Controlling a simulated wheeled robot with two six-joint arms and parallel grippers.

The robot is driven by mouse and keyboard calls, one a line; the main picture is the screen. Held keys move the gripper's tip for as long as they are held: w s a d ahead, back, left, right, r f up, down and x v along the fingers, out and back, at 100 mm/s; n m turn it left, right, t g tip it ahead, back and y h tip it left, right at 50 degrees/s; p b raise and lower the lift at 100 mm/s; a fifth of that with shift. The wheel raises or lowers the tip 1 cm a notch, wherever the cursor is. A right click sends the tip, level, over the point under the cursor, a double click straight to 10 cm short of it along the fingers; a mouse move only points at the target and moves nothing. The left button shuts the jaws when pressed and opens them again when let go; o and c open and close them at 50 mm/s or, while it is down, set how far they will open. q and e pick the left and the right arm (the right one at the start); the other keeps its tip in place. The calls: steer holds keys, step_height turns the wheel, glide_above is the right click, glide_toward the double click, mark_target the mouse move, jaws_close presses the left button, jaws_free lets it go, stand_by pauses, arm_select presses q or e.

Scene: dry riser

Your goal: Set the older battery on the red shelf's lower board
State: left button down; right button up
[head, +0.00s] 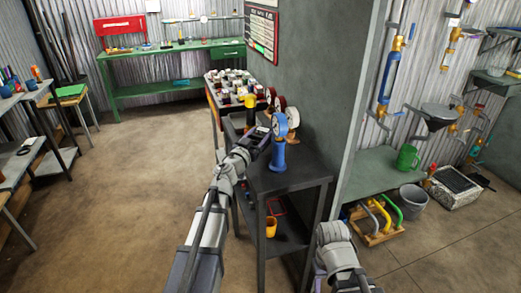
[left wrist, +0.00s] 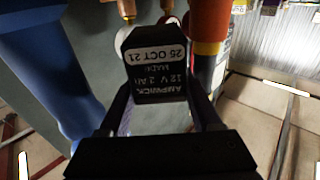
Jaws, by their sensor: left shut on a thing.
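My left gripper (head: 259,137) is shut on a black battery above the dark cart, beside the blue gauge. In the left wrist view the battery (left wrist: 157,84) sits between the two fingers (left wrist: 160,115). Its white label reads "25 OCT 21", and "AMPWICK 12 V 2 Ah" is printed on its face, upside down in that view. In the head view the battery is small and hard to make out. A red panel-like piece (head: 120,28) stands on the green bench at the back left; I cannot tell whether it is the red shelf. My right gripper's fingers are not visible.
The dark cart (head: 290,180) stands against the grey wall, with a blue gauge stand (head: 278,150) on top and a yellow cup (head: 271,226) below. A crowded table (head: 240,85) is behind it. The floor (head: 140,150) at left is clear. The green bench (head: 165,88) is far back.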

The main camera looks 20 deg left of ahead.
arm_select(q)
steer(key=shift+f, duration=0.1)
step_height(320, 180, down, 3)
steer(key=b, duration=0.3)
steer(key=shift+f, duration=0.2)
steer(key=shift+w+d+f+b, duration=0.1)
steer(key=shift+f+b, duration=0.2)
steer(key=shift+b, duration=0.2)
steer(key=shift+r, duration=0.1)
steer(key=shift+f, duration=0.2)
steer(key=shift+c, duration=0.4)
jaws_free()
steer(key=shift+r, duration=0.1)
